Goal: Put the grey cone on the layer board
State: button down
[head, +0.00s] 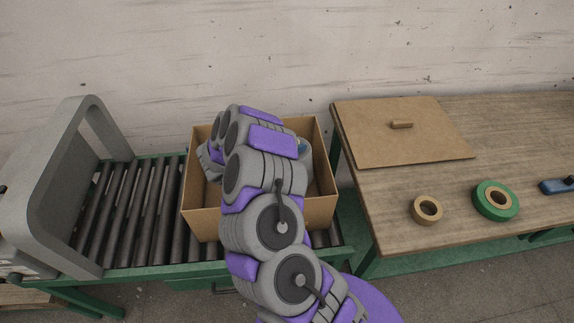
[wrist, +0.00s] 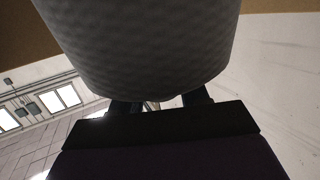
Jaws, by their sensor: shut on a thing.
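In the wrist view the grey cone (wrist: 145,45) fills the upper middle, with a finely textured surface. My gripper (wrist: 160,103) is shut on it, with dark fingers at its lower edge. In the head view my arm reaches over the open cardboard box (head: 205,222) and hides my gripper and the cone. A flat brown board with a small wooden block on it, which looks like the layer board (head: 375,145), lies at the back left of the wooden table. The rest of its top is bare.
The box stands on a roller conveyor (head: 125,215) with a grey arch (head: 50,190) at left. Something small and bluish (head: 303,147) shows inside the box. A tan tape roll (head: 427,210), green ring (head: 496,200) and blue tool (head: 558,187) lie on the table (head: 520,140).

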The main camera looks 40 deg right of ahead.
jog(key=shift+f, duration=0.85)
jog(key=f, duration=0.1)
jog(key=f+b, duration=0.1)
jog(key=f, duration=0.2)
jog(key=shift+a+f, duration=0.25)
jog(key=shift+f, duration=0.1)
jog(key=shift+d+f+b, duration=0.1)
jog(key=shift+b, duration=0.2)
jog(key=c, duration=0.6)
grip_release()
jog(key=shift+o, duration=0.3)
jog(key=shift+a, duration=0.2)
